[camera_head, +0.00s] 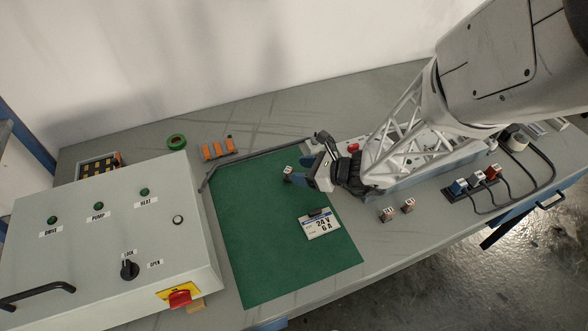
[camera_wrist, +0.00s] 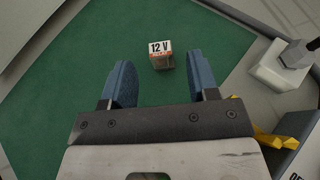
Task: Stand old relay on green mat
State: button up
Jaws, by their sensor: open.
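A small relay (camera_wrist: 161,55) with a white "12 V" label stands on the green mat (camera_wrist: 80,110), apparently upright. In the wrist view it sits between my gripper's (camera_wrist: 159,66) two blue fingertips, with a gap on each side. The jaws are open and hold nothing. In the head view the relay's white top (camera_head: 287,170) shows at the far part of the green mat (camera_head: 245,220), just left of my gripper (camera_head: 299,171). The blue fingers partly hide it there.
A "24 V 6 A" sign (camera_head: 320,225) stands on the mat's right side. Two small relays (camera_head: 387,214) (camera_head: 408,205) stand on the bench to the right, near a wired socket row (camera_head: 475,180). A grey control cabinet (camera_head: 110,240) borders the left. The mat's front is clear.

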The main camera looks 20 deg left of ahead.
jog(key=shift+v, duration=3.6)
jog(key=shift+d, duration=0.1)
jog(key=s+d+r+n+t+h, duration=0.1)
jog(key=s+d+r+n+h, duration=0.3)
jog(key=d, duration=0.6)
jog(key=s+d+r+n+h, duration=0.5)
jog(key=d+r+n, duration=0.3)
jog(key=d+r, duration=0.3)
jog(key=s+d+r+n+t+h, duration=0.1)
jog(key=s+d+r+n+h, duration=0.3)
jog(key=d, duration=0.6)
notch_tip(320, 180, up, 4)
jog(key=shift+s+d+f+n+t+h, duration=0.15)
jog(key=shift+s+d+n+t+h, duration=0.15)
jog(key=shift+s+n, duration=0.75)
